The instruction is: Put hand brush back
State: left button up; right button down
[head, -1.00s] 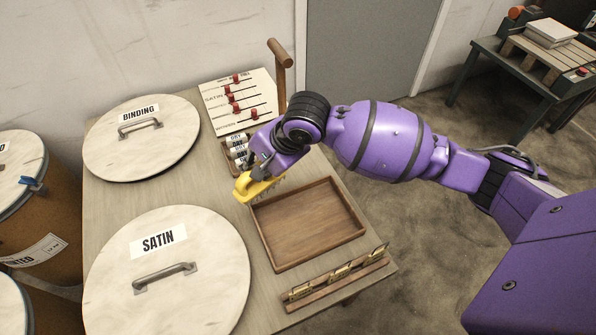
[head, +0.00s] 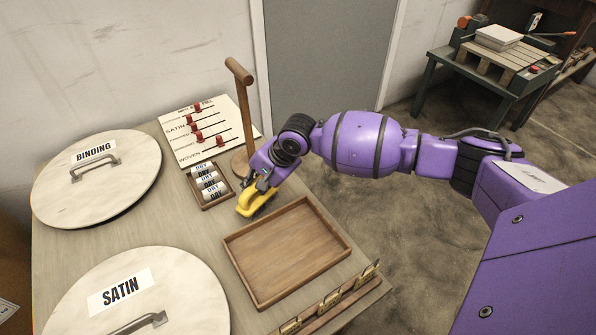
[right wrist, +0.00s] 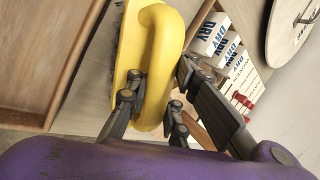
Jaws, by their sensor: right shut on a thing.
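My right gripper (head: 262,184) is shut on the yellow hand brush (head: 250,203). The brush is low over the table, between the small box of DRY rolls and the near wooden tray. I cannot tell whether it touches the tabletop. In the right wrist view the fingers (right wrist: 155,95) sit around the brush's looped yellow handle (right wrist: 170,45). Dark bristles show only as a thin strip along its left side. My left gripper is not in view.
An empty wooden tray (head: 232,243) lies just nearer than the brush. A box of DRY rolls (head: 218,203) is at its left, a wooden post (head: 243,110) behind. Round BINDING (head: 120,190) and SATIN (head: 180,275) lids take up the left. A slider board (head: 175,145) stands behind.

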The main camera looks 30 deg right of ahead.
jog(key=shift+w+f, duration=0.15)
jog(key=shift+f, duration=0.35)
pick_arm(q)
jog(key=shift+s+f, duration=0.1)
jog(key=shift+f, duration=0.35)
pick_arm(e)
jog(key=shift+r, duration=0.15)
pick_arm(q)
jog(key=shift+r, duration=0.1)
pick_arm(e)
jog(key=c, duration=1.6)
grip_release()
jog(key=shift+f, duration=0.2)
jog(key=shift+r, duration=0.1)
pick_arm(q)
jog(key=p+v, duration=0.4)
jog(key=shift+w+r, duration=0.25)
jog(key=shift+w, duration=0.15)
pick_arm(e)
jog(key=v, duration=1.2)
